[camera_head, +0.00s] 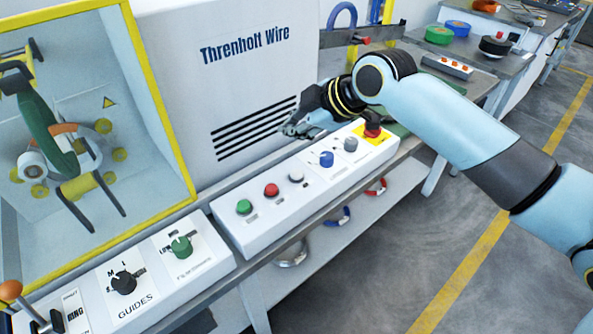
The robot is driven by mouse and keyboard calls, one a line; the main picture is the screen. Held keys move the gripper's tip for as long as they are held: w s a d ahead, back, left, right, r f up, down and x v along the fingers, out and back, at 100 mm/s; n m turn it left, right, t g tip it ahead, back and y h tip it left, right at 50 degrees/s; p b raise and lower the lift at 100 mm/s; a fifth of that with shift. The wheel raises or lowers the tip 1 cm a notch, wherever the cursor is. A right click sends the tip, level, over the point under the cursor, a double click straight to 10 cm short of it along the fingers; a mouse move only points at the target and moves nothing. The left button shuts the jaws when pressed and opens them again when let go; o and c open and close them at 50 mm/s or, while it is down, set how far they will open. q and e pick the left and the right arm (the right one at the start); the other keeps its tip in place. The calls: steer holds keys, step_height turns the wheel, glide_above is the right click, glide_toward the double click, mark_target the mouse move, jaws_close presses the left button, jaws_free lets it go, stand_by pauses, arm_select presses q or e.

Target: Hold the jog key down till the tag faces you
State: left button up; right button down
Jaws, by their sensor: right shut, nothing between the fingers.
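My right gripper (290,130) is shut and empty, in front of the machine's vent slots, above and behind the button panel (262,232). It looks clear of the keys. The panel has a green key (244,207), a red key (271,190), a white key (296,175), a blue key (326,158) and a grey key (350,144). Their labels are too small to read, so I cannot tell which is the jog key. Behind the yellow-framed window, a green coil (48,122) stands among rollers. I cannot make out a tag on it. My left gripper is out of view.
A red mushroom button (372,131) on a yellow plate ends the panel, close to my right wrist. A GUIDES knob (123,282), a green knob (181,246) and an orange-topped lever (10,291) are at lower left. Coloured rolls stand on the back bench.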

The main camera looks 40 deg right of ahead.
steer(key=shift+f, duration=0.1)
steer(key=b, duration=0.7)
glide_above(294, 174)
step_height(294, 174, down, 8)
steer(key=shift+r, duration=0.25)
steer(key=shift+f+b, duration=0.3)
steer(key=shift+f, duration=0.3)
steer(key=shift+f, duration=0.1)
stand_by(0.4)
steer(key=shift+f, duration=0.3)
